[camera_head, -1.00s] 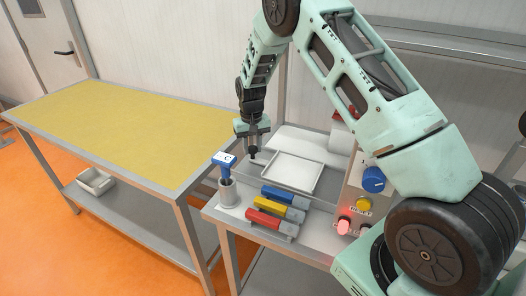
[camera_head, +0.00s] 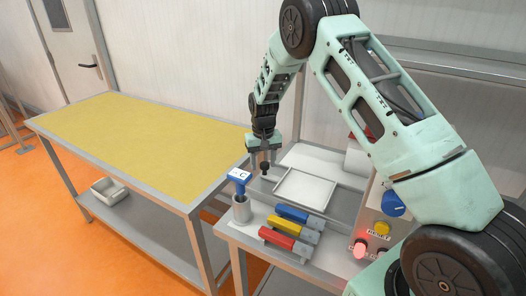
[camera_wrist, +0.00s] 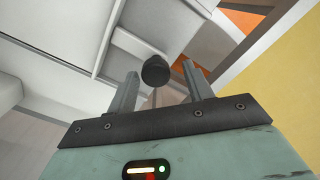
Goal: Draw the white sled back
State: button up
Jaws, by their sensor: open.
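The white sled (camera_head: 305,189) is a shallow, rimmed white tray on the grey workstation. A black knob (camera_wrist: 155,71) on a thin stem shows in the wrist view, between my two fingers; whether it belongs to the sled I cannot tell. My gripper (camera_head: 265,164) points down just left of the sled's far left corner. Its fingers (camera_wrist: 160,80) are apart in the wrist view, one on each side of the knob, with visible gaps. I cannot tell how far the knob is beyond the fingertips.
Blue, yellow and red handled blocks (camera_head: 290,230) lie in front of the sled. A blue-topped tool stands in a grey cup (camera_head: 242,208). A control panel with buttons (camera_head: 382,228) is at right. The yellow-topped table (camera_head: 140,145) at left is clear.

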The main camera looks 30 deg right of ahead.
notch_tip(320, 180, up, 17)
jog(key=b, duration=0.4)
jog(key=shift+r, duration=0.1)
dwell(0.4)
jog(key=s+a+n+y, duration=0.1)
jog(key=s+a+n, duration=0.5)
jog(key=s+a, duration=1.4)
jog(key=s+a+f+n, duration=0.2)
jog(key=s, duration=0.8)
jog(key=s+a+f+n, duration=0.1)
jog(key=s+f+n, duration=0.1)
jog(key=s, duration=0.7)
jog(key=shift+s+a+n, duration=0.35)
jog(key=shift+s+n, duration=0.05)
jog(key=shift+o, duration=0.3)
